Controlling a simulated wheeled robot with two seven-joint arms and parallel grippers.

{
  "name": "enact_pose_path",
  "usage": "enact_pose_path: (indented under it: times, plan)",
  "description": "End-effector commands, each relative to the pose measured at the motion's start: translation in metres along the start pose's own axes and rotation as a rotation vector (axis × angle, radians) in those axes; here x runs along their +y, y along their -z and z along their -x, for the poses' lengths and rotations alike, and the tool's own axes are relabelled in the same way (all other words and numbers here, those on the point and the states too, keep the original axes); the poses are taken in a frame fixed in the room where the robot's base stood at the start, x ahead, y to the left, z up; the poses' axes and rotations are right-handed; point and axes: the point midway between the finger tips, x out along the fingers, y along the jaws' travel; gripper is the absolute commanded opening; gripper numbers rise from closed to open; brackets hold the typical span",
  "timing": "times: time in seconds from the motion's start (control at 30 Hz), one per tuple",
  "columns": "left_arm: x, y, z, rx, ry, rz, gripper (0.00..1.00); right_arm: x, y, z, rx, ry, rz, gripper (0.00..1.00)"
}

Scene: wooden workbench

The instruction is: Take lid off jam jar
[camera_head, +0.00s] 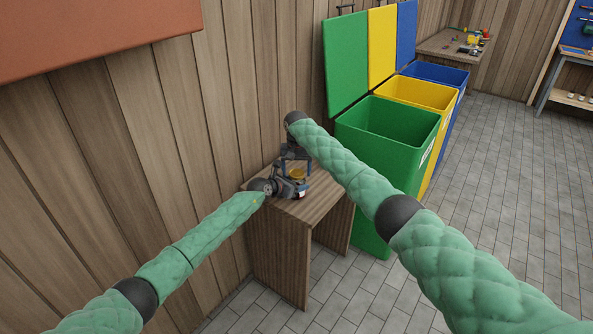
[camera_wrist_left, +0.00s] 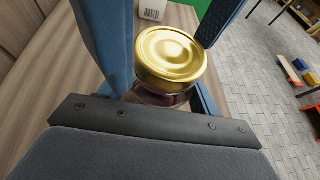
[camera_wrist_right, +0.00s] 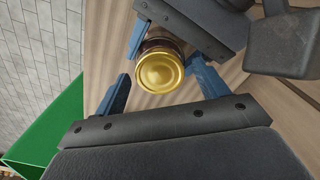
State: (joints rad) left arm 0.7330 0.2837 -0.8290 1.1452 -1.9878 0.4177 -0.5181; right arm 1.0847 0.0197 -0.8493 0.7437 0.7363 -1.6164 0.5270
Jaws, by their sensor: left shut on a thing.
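The jam jar stands near the table top with its round gold lid (camera_head: 296,174) on it. In the left wrist view the lid (camera_wrist_left: 170,58) sits on the dark red jar body (camera_wrist_left: 158,98). My left gripper (camera_head: 300,187) is shut on the jar body, below the lid. My right gripper (camera_head: 298,166) is above the jar, pointing down. In the right wrist view the lid (camera_wrist_right: 160,72) shows between its two blue fingers, with a visible gap at the left finger, so it is open. Whether the jar's base touches the table is hidden.
The small wooden table (camera_head: 318,208) stands against the plank wall (camera_head: 225,100). An open green bin (camera_head: 385,140) is close to its right, with yellow (camera_head: 420,95) and blue (camera_head: 438,73) bins behind. Both grippers are very close together over the table.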

Motion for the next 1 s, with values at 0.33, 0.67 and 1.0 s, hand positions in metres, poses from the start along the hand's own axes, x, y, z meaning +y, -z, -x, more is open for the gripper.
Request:
enact_pose_path:
  times: [0.33,0.67,1.0]
  plan:
    - [0.000,0.001,0.000,0.001,0.000,0.000,0.00,0.000,0.000,0.003,0.000,0.000,-0.001,0.73]
    - [0.000,0.001,0.000,0.001,0.000,0.000,0.00,0.000,0.000,0.037,0.000,0.000,-0.001,0.73]
    - [0.000,0.001,0.000,0.001,0.000,0.000,0.00,-0.014,-0.008,0.037,-0.016,0.024,0.004,0.72]
